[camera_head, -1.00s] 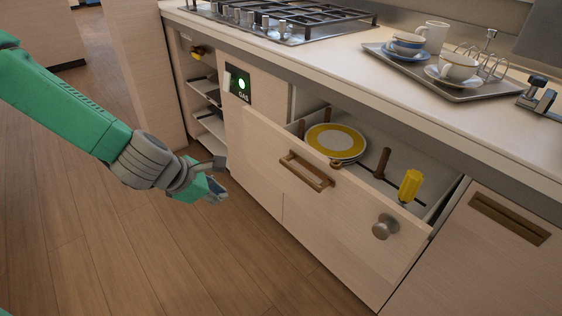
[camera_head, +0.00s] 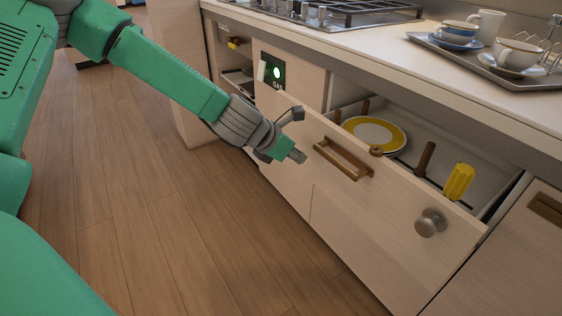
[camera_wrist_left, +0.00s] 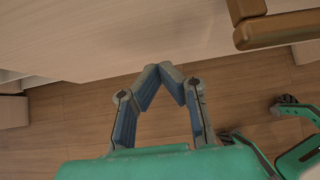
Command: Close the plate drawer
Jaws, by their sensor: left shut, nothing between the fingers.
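The plate drawer (camera_head: 345,205) is pulled out from the counter, with its wooden front facing me. It has a brown bar handle (camera_head: 343,160) on the left and a round metal knob (camera_head: 430,222) on the right. A stack of yellow-rimmed plates (camera_head: 373,134) lies inside it. My left gripper (camera_head: 299,156) is shut and empty, just left of the handle and in front of the drawer front. In the left wrist view the fingertips (camera_wrist_left: 165,70) meet, and the handle (camera_wrist_left: 280,28) is at the upper right. I cannot tell whether the gripper touches the drawer.
A yellow-handled tool (camera_head: 458,182) stands at the drawer's right side, near a brown peg (camera_head: 425,158). A tray (camera_head: 475,66) with cups is on the countertop. A gas panel (camera_head: 272,70) is left of the drawer. The wooden floor (camera_head: 150,220) is clear.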

